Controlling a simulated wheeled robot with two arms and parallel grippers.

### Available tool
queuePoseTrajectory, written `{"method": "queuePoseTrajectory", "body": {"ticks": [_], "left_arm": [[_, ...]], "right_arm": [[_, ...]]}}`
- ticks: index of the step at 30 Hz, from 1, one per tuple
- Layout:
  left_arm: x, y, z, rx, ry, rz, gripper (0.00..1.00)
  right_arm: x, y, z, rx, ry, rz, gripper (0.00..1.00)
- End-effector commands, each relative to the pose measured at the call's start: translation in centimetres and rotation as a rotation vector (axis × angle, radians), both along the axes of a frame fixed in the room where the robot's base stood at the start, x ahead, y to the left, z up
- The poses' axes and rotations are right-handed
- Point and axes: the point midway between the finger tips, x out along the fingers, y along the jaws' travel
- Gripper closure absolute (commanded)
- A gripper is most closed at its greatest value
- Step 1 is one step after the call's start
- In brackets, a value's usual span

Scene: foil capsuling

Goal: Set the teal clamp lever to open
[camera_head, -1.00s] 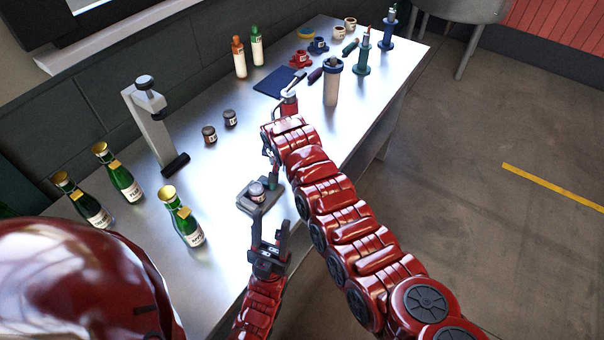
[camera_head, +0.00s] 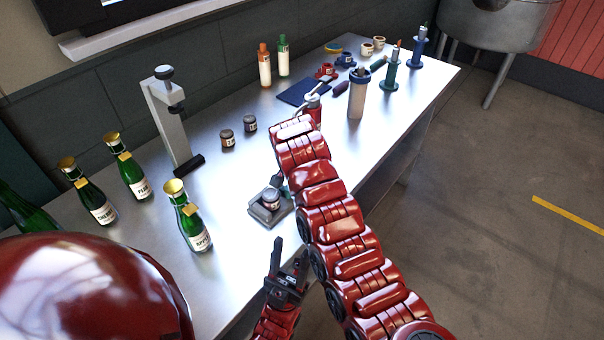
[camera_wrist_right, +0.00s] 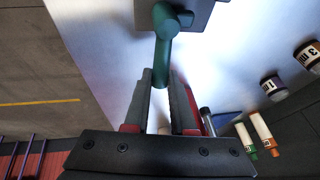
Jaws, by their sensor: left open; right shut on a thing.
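My right gripper (camera_wrist_right: 168,85) is shut on the lever's lower part. In the head view my right arm mostly hides that gripper and the lever. My left gripper (camera_head: 288,262) is open and empty, in front of the clamp by the table edge.
Several green bottles with gold tops (camera_head: 190,218) stand at the left. A grey press stand (camera_head: 168,125) and two small jars (camera_head: 227,138) are behind the clamp. A dark blue mat (camera_head: 303,93), a tall cup (camera_head: 357,97) and upright tools (camera_head: 391,75) occupy the far end.

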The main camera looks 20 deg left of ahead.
Motion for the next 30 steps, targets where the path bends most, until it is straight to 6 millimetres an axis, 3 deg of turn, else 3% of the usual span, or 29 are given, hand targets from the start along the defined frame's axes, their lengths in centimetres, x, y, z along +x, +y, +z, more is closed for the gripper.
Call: {"method": "queuePoseTrajectory", "body": {"ticks": [9,10,15,25,30], "left_arm": [[0.0,0.0,0.0,0.0,0.0,0.0,0.5],[0.0,0.0,0.0,0.0,0.0,0.0,0.5],[0.0,0.0,0.0,0.0,0.0,0.0,0.5],[0.0,0.0,-0.1,0.0,0.0,0.0,0.5],[0.0,0.0,-0.6,0.0,0.0,0.0,0.5]], "right_arm": [[-0.1,-0.1,-0.2,-0.003,0.005,-0.002,1.0],[-0.1,-0.1,-0.2,-0.002,0.005,-0.002,0.73],[-0.1,0.0,-0.2,-0.002,0.004,-0.001,0.47],[-0.1,0.0,0.1,0.001,0.001,-0.001,0.47],[-0.8,-0.1,1.7,0.004,-0.002,0.0,0.47]]}}
